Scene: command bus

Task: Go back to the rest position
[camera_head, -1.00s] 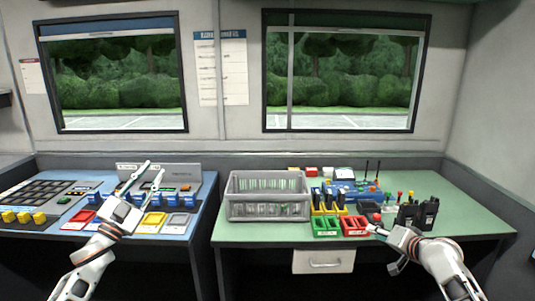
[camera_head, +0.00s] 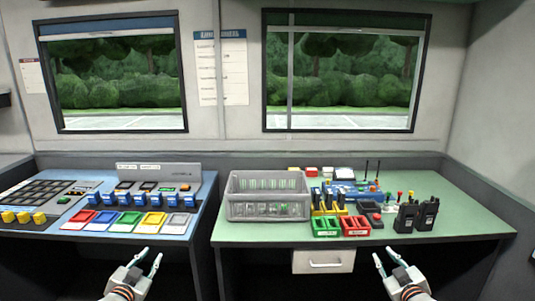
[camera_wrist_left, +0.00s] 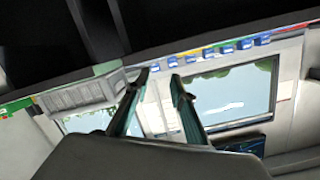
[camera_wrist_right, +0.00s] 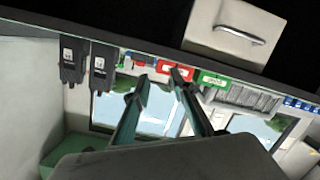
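My left gripper (camera_head: 147,262) is low in the head view, in front of the blue desk's front edge. Its two fingers are spread with nothing between them, as the left wrist view (camera_wrist_left: 160,80) also shows. My right gripper (camera_head: 389,262) is low in front of the green desk's front edge. Its fingers are apart and empty, and they show open in the right wrist view (camera_wrist_right: 158,85). Both grippers are clear of the desks and touch nothing that I can see.
The blue desk (camera_head: 180,238) carries colored trays and blue blocks. The green desk (camera_head: 270,232) holds a grey crate (camera_head: 267,210), a green bin (camera_head: 326,228), a red bin (camera_head: 356,228) and black radios (camera_head: 428,214). A white drawer (camera_head: 323,261) hangs below it, between my grippers.

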